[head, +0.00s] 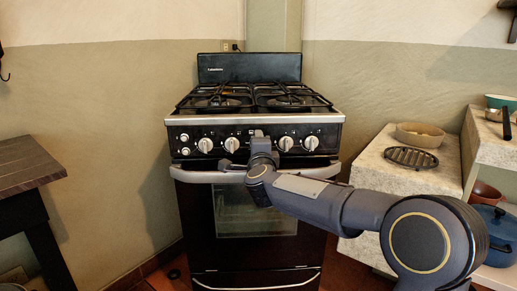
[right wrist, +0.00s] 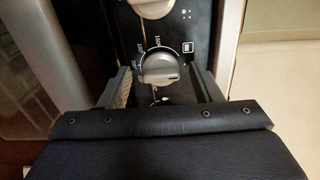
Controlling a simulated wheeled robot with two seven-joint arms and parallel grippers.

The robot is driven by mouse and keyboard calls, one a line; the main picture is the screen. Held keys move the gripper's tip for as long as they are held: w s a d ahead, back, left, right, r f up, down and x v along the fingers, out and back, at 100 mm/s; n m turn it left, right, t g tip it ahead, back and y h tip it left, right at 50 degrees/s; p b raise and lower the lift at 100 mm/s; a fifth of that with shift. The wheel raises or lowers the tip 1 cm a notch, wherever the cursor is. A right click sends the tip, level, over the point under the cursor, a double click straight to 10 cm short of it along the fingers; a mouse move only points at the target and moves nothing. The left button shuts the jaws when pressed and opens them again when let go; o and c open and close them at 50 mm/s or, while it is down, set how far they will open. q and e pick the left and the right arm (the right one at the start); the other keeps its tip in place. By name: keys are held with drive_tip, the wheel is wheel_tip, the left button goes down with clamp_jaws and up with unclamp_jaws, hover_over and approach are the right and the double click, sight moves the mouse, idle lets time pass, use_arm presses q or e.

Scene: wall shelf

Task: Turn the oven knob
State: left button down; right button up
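The black stove (head: 258,240) has a row of round silver-white knobs on its front panel, including one (head: 231,144) just left of my right gripper. My right gripper (head: 245,149) is at the panel's middle, above the oven handle, and hides part of the panel. In the right wrist view one knob with temperature numbers (right wrist: 159,68) sits between the spread fingers. A gap shows on each side of it, so the gripper (right wrist: 161,76) is open and not gripping it. My left gripper is not in view.
The oven handle (head: 318,172) runs across just below the knobs. A stone counter (head: 375,169) with a bowl (head: 419,134) and a round rack (head: 411,157) stands at the right. A dark wooden table (head: 25,166) is at the left.

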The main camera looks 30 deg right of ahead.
drive_tip(key=shift+s, duration=0.1)
drive_tip(key=p+v, duration=0.1)
drive_tip(key=v, duration=0.6)
drive_tip(key=shift+s+a+p, duration=0.15)
drive_tip(key=shift+s+p, duration=0.15)
